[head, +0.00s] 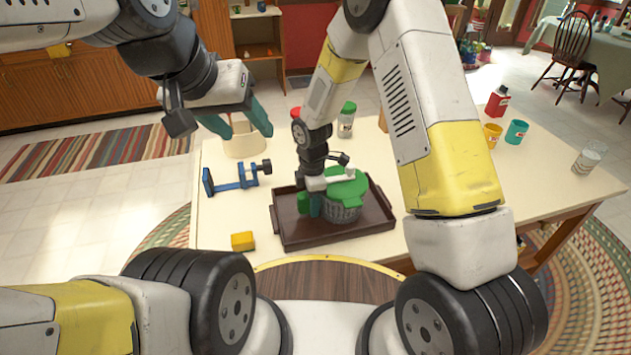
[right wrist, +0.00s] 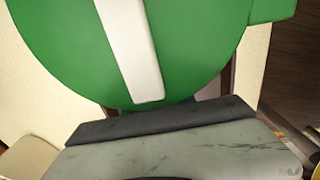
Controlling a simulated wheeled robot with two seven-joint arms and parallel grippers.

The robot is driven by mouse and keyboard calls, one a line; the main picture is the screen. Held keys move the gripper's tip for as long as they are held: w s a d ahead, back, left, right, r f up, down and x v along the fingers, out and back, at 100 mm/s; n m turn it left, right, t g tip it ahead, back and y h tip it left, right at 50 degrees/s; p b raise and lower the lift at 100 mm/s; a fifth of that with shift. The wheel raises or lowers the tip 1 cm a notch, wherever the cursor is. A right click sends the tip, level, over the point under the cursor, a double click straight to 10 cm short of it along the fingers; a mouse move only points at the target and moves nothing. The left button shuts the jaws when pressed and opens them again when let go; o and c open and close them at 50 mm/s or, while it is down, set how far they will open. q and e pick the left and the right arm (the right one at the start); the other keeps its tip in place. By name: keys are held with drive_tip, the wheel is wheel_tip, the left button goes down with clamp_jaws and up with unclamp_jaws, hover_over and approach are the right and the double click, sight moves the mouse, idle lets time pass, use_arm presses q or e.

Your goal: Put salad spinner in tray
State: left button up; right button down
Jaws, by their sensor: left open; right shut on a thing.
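The salad spinner (head: 343,207) has a green lid with a white handle and a grey ribbed basket. It is upright within the outline of the dark brown tray (head: 290,236); whether its base touches the tray floor is hard to tell. My right gripper (head: 316,206) is at the spinner's left side and shut on it. In the right wrist view the green lid (right wrist: 200,50) with its white strip fills the top; the fingertips are hidden. My left gripper (head: 236,130) is open and empty, over the back left of the table by a cream container.
The cream container (head: 244,146) stands below my left gripper. A blue clamp-like tool (head: 236,182) and a yellow block (head: 242,241) lie left of the tray. A green-capped jar (head: 346,122) stands behind. Cups (head: 516,132) and a red bottle (head: 497,101) are at the back right.

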drive_tip(key=shift+f, duration=0.1)
drive_tip(key=c, duration=1)
unclamp_jaws()
drive_tip(key=shift+c, duration=0.2)
wheel_tip(320, 180, up, 12)
drive_tip(key=shift+r, duration=0.1)
drive_tip(key=s+d+r+m+t, duration=0.2)
drive_tip(key=d+r+m, duration=0.45)
drive_tip(key=r, duration=0.45)
drive_tip(key=s+d+r+m+t+y, duration=0.1)
drive_tip(key=s+d+r+m+t, duration=0.1)
drive_tip(key=s+d+r+m, duration=0.4)
drive_tip(key=s+d+r+m+t+y, duration=0.1)
drive_tip(key=s+d+r+m+t, duration=0.1)
drive_tip(key=s+d+r+m, duration=0.4)
drive_tip(key=shift+s+r+m, duration=0.4)
drive_tip(key=shift+s+m, duration=0.85)
drive_tip(key=shift+s, duration=0.85)
